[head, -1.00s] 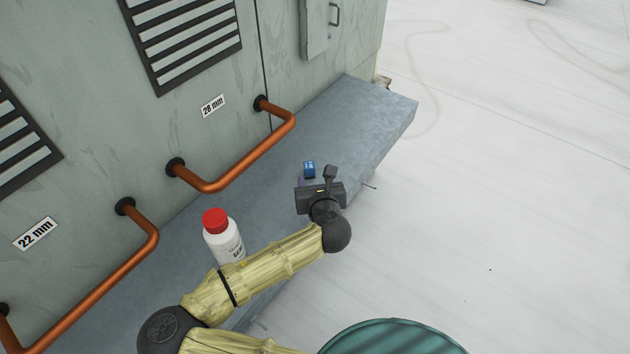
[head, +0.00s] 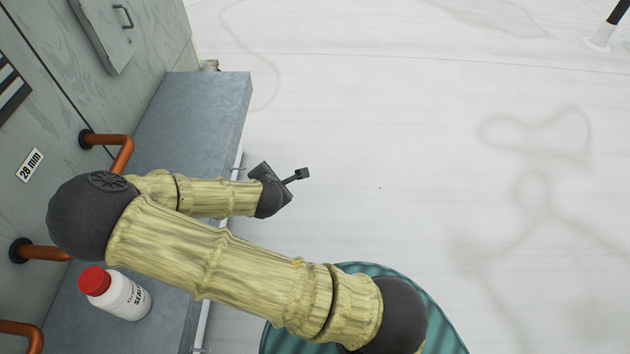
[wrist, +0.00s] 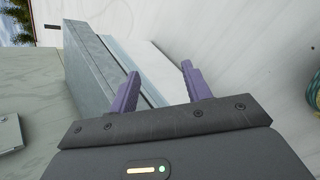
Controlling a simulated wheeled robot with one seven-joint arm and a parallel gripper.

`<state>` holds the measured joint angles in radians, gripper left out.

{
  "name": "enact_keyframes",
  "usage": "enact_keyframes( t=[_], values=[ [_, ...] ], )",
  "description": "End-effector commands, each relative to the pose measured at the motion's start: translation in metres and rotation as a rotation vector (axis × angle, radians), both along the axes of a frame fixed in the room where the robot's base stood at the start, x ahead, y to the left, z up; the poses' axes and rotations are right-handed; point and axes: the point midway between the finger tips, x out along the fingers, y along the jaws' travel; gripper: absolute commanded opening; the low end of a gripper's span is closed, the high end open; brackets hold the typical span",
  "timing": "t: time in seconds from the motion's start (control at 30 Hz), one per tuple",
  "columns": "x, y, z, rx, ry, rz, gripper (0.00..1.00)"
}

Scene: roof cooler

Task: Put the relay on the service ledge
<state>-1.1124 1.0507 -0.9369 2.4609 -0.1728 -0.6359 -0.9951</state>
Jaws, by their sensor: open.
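The service ledge appears to be the grey-blue slab (head: 205,115) along the cooler wall in the head view; it also shows in the wrist view (wrist: 88,72). My gripper (wrist: 160,72) is open, with its two purple fingers apart and nothing between them. In the head view my gripper (head: 264,180) is just outside the ledge's front edge, over the pale roof, and its fingers are hidden. The relay shows in neither current view. A small blue block, likely the relay, showed near the gripper a second ago; I cannot tell where it is now.
A white bottle with a red cap (head: 126,299) stands on the near part of the ledge. Copper pipes (head: 122,153) stick out from the wall above it. A teal rounded thing (head: 440,325) is at the bottom.

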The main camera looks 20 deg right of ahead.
Motion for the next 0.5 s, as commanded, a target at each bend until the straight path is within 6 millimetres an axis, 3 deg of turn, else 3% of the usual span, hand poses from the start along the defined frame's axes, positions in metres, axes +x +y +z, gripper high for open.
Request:
enact_keyframes(
  t=[0.1, 0.27, 0.5],
  values=[
    [-0.018, -0.024, -0.004, 0.185, 0.055, -0.263, 0.48],
    [-0.042, -0.04, 0.001, 0.405, 0.113, -0.579, 0.48],
    [-0.073, -0.048, 0.033, 0.698, 0.166, -0.999, 0.48]
  ],
)
